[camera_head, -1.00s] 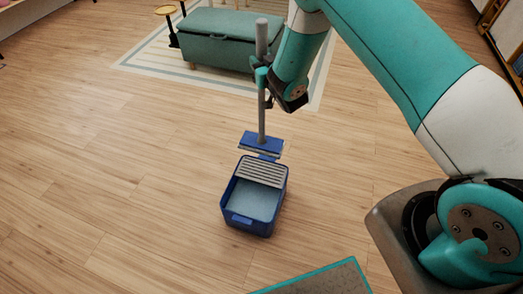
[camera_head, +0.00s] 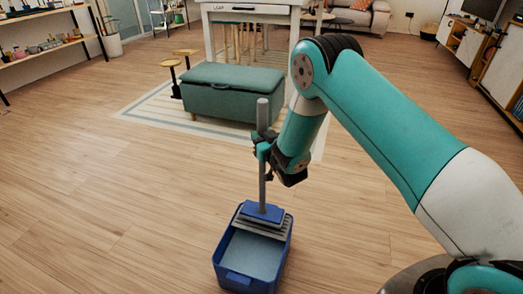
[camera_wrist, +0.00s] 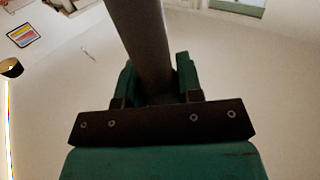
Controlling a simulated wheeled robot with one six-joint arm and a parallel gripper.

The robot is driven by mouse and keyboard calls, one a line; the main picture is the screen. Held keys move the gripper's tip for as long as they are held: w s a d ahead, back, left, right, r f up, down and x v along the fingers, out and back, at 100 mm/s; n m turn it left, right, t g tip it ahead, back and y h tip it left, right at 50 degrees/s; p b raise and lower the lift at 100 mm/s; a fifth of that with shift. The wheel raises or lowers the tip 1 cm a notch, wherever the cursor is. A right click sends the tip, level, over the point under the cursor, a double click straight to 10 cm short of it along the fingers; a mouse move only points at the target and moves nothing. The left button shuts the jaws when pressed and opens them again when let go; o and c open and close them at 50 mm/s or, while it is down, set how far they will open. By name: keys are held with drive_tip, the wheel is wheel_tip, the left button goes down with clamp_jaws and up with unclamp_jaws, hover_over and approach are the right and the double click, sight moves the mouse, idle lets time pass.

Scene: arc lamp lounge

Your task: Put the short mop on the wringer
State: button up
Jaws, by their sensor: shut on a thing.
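The short mop has a grey upright handle (camera_head: 262,185) and a flat blue head (camera_head: 261,212). My gripper (camera_head: 264,148) is shut on the handle, partway up. In the wrist view the grey handle (camera_wrist: 140,45) stands between the two green fingers (camera_wrist: 156,85). The mop head is over the grey slatted wringer (camera_head: 268,232) at the far end of the blue bucket (camera_head: 222,272). The head hides part of the slats. It looks to be on or just above them; I cannot tell if it touches. Light blue water shows in the bucket's near part.
A green storage bench (camera_head: 232,92) stands on a striped rug (camera_head: 150,112) behind the bucket. A white table (camera_head: 250,12) is farther back. Shelves (camera_head: 40,45) stand at the left and cabinets (camera_head: 490,55) at the right. The wooden floor around the bucket is clear.

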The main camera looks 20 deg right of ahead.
drive_tip(key=shift+f+b, duration=0.35)
drive_tip(key=shift+f, duration=1.35)
drive_tip(key=o, duration=1)
drive_tip(key=shift+f, duration=0.1)
drive_tip(key=shift+c, duration=0.2)
